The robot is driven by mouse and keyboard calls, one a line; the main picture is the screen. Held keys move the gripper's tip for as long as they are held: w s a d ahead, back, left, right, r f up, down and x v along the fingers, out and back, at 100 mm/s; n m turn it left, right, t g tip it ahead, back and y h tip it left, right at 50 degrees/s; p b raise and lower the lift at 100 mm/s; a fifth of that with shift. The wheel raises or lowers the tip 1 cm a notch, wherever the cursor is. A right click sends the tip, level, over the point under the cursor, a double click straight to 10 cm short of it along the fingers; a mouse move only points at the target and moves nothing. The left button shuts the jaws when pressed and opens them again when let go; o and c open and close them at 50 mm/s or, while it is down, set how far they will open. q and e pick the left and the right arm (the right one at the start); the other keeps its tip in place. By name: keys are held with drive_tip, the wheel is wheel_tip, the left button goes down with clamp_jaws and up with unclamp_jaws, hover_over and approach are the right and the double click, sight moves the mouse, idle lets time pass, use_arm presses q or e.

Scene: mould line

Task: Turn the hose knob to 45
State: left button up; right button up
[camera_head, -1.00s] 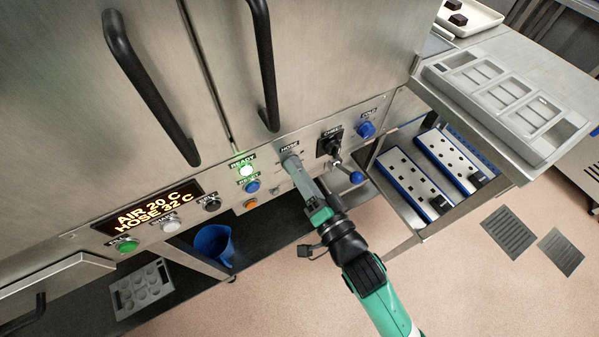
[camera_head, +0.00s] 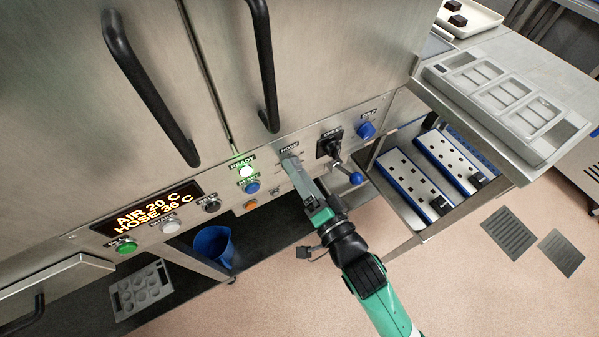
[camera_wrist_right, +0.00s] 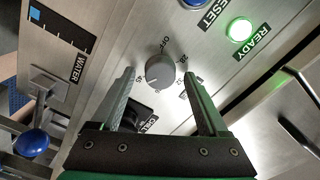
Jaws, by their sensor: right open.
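The hose knob (camera_wrist_right: 160,72) is a round grey dial on the steel panel in the right wrist view, with OFF and numbers marked around it. Its pointer setting is too small to tell for sure. My right gripper (camera_wrist_right: 159,76) is open, with one finger on each side of the knob; I cannot tell whether they touch it. In the head view my right gripper (camera_head: 290,163) is at the panel just below the HOSE label and hides the knob. The display (camera_head: 150,209) reads AIR 20 C and HOSE 36 C. My left gripper is not in view.
A blue jug (camera_head: 213,246) stands below.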

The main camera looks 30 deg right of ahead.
drive_tip(key=s+p, duration=0.1)
drive_tip(key=s, duration=1)
drive_tip(key=shift+s+d, duration=0.3)
